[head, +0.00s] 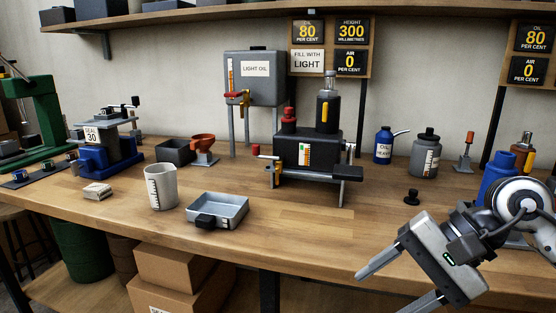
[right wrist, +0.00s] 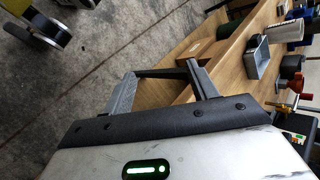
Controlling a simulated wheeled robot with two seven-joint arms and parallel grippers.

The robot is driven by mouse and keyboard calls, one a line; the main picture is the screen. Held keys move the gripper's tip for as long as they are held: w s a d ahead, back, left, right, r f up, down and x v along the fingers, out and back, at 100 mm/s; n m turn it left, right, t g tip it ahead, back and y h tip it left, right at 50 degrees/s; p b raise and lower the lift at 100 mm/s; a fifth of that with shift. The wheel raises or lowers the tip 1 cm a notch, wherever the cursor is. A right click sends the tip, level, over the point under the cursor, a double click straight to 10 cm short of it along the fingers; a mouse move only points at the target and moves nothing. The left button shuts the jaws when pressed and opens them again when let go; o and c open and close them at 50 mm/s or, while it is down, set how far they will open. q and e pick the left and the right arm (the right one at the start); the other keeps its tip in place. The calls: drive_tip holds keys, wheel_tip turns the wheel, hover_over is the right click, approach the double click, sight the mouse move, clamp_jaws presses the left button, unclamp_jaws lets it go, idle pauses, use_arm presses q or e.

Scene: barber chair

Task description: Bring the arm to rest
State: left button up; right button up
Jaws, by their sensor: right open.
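My right gripper (head: 390,290) is in the lower right of the head view, in front of the wooden bench (head: 300,225). Its two fingers are spread apart with nothing between them. In the right wrist view the gripper (right wrist: 160,72) also shows open and empty, with the bench edge and the concrete floor (right wrist: 120,35) beyond its fingers. My left gripper is in neither view.
On the bench are a black press-like device (head: 310,155), a metal tray (head: 218,208), a measuring cup (head: 161,187), a blue oil can (head: 383,145), a grey canister (head: 425,155) and a small black knob (head: 411,196). The bench's front middle is clear. Cardboard boxes (head: 175,265) sit below.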

drive_tip(key=s+a+r+m+t+y+p, duration=0.25)
drive_tip(key=a+r+m+y, duration=0.25)
drive_tip(key=a+m+y, duration=0.9)
drive_tip(key=w+d+f+m+t+h, duration=0.1)
drive_tip(key=d+f+m+t+h, duration=0.3)
drive_tip(key=m, duration=0.7)
drive_tip(key=w+d+f+m+t+h+p, duration=0.15)
drive_tip(key=m+t+h, duration=0.4)
drive_tip(key=m, duration=0.55)
drive_tip(key=w+d+f+m+t+h+b, duration=0.15)
drive_tip(key=d+f+m+t+h, duration=0.3)
drive_tip(key=m, duration=0.65)
drive_tip(key=s+f+m+g+h+p, duration=0.1)
drive_tip(key=s+f+m+g+h, duration=0.1)
drive_tip(key=s+f+m, duration=0.3)
drive_tip(key=s+d+f+m+g+h+p, duration=0.1)
drive_tip(key=s+f+m+g+h, duration=0.2)
drive_tip(key=f+m, duration=0.8)
drive_tip(key=s+f+g, duration=0.1)
drive_tip(key=s+g, duration=0.1)
drive_tip(key=s, duration=0.1)
drive_tip(key=shift+f, duration=0.2)
